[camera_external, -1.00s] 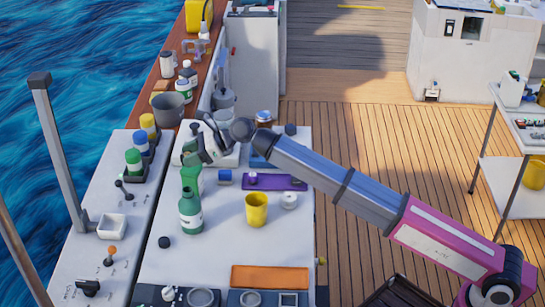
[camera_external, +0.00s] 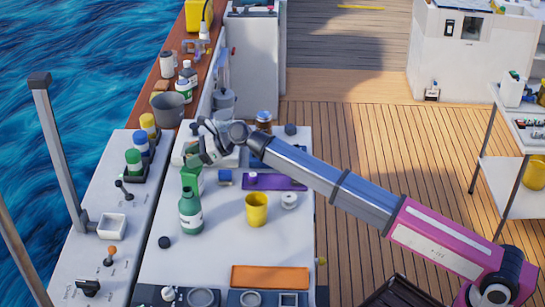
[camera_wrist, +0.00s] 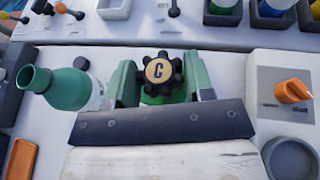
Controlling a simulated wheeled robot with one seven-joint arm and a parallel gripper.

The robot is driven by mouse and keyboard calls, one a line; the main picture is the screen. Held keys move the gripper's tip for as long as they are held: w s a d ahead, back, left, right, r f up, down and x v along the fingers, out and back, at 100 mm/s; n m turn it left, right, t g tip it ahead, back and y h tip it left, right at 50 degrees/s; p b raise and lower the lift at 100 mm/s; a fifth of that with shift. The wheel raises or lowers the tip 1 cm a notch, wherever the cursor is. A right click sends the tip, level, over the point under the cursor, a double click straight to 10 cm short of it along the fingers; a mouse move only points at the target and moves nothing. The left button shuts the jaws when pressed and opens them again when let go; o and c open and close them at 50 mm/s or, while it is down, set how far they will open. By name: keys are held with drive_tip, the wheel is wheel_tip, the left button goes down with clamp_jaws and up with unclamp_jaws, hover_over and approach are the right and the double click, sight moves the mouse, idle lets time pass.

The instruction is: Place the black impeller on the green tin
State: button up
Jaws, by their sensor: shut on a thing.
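The black impeller (camera_wrist: 159,71), a small lobed wheel with a tan face marked "C", sits between the fingers of my gripper (camera_wrist: 163,82) in the wrist view. My gripper is shut on it. A green object, seemingly the green tin (camera_wrist: 152,98), shows just below the impeller; I cannot tell whether they touch. In the external view my gripper (camera_external: 193,160) hangs above the green tin (camera_external: 191,178), which stands behind the green bottle (camera_external: 190,212). The impeller is not clearly visible there.
The green bottle also shows left of my gripper in the wrist view (camera_wrist: 68,88). A grey bucket (camera_external: 168,109) stands behind.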

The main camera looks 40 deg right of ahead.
drive_tip(key=shift+f, duration=0.65)
drive_tip(key=shift+f, duration=0.1)
drive_tip(key=o, duration=0.9)
drive_tip(key=v, duration=1.2)
